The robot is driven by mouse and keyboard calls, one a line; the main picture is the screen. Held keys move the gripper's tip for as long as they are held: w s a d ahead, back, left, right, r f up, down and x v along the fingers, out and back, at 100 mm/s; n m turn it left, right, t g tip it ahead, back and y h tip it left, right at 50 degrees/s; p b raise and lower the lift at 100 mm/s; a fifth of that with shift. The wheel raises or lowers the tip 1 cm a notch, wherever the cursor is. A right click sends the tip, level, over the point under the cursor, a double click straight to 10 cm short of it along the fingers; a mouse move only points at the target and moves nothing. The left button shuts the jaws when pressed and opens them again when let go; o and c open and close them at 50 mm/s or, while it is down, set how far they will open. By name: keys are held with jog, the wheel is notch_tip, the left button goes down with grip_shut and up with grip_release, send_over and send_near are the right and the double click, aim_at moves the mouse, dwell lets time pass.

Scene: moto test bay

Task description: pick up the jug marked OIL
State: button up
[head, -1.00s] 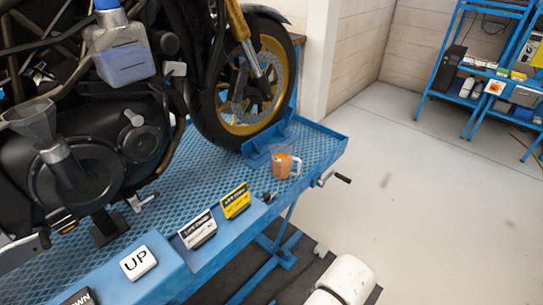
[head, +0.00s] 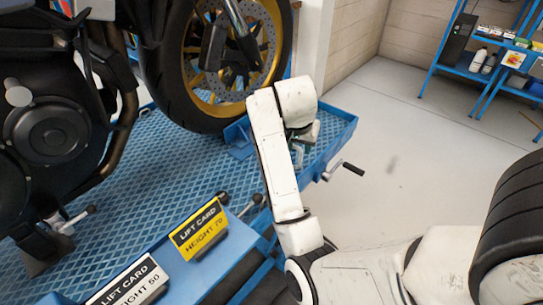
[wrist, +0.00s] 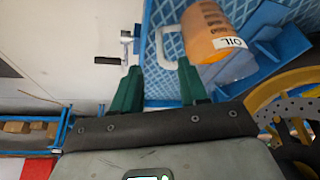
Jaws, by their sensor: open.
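The jug marked OIL (wrist: 212,32) shows in the wrist view, holding orange contents, with a white OIL label and a pale loop handle (wrist: 161,48). It stands on the blue lift platform (head: 140,165), near the front wheel. My gripper (wrist: 158,78) is open and empty, its two green fingers spread just short of the handle. The handle lies ahead of the gap between the fingertips, and I cannot tell whether it touches either. In the head view my arm hides the jug; only a little of my gripper (head: 299,152) shows.
The motorcycle's front wheel (head: 213,100) stands just left of my gripper. A crank handle (head: 350,168) juts from the platform's right end. A yellow lift card (head: 199,229) and a white lift card (head: 129,283) stand along the near edge. Open floor lies to the right.

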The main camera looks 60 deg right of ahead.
aim_at(300, 158)
jog(key=b+x, duration=0.1)
jog(key=x, duration=0.9)
jog(key=shift+a, duration=0.1)
grip_shut()
jog(key=shift+r, duration=0.1)
dwell(0.4)
